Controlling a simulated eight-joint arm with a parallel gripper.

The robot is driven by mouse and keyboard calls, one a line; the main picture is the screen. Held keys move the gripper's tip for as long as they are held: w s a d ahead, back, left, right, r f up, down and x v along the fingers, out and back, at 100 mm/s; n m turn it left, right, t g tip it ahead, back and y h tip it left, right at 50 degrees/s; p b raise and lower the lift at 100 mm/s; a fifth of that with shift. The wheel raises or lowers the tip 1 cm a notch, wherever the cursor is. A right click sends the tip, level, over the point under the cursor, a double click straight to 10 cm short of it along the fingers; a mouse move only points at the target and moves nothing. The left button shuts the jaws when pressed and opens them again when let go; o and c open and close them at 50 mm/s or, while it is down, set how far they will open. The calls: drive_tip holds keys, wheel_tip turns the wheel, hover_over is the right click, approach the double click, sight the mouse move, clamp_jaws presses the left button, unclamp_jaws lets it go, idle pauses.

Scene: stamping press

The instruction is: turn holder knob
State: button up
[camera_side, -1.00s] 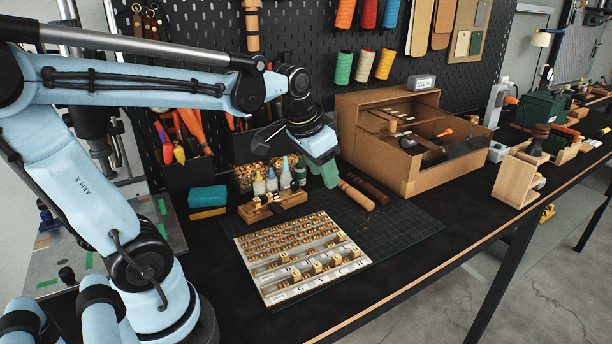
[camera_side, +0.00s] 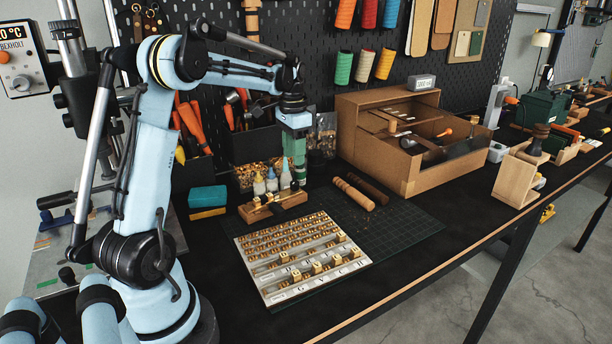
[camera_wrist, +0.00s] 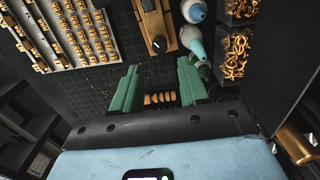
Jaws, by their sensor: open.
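The holder (camera_side: 273,207) is a wooden block with brass metal parts on top, lying on the bench behind the tray of letters. In the wrist view the holder (camera_wrist: 157,27) shows at the top centre, with a dark strip and a small round knob (camera_wrist: 159,43) at its near end. My gripper (camera_side: 296,172) points down behind and to the right of the holder, above the bench and apart from it. In the wrist view my green fingers (camera_wrist: 160,88) are spread with nothing held. A ribbed wooden handle (camera_wrist: 160,99) shows beyond the gap between them.
Glue bottles (camera_side: 272,180) stand just behind the holder, close to my gripper. The letter tray (camera_side: 268,289) lies in front on a dark mat (camera_side: 400,222). Wooden handles (camera_side: 353,194) lie right of the gripper, before a cardboard box (camera_side: 408,180). Bins of fasteners (camera_side: 257,175) stand behind.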

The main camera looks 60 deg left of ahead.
sight(295, 182)
wheel_tip(295, 182, down, 8)
drive_tip(key=c, duration=0.6)
drive_tip(key=m, duration=1.7)
drive_tip(key=shift+m, duration=0.4)
drive_tip(key=m, duration=0.6)
drive_tip(key=o, duration=0.9)
drive_tip(key=shift+c, duration=0.2)
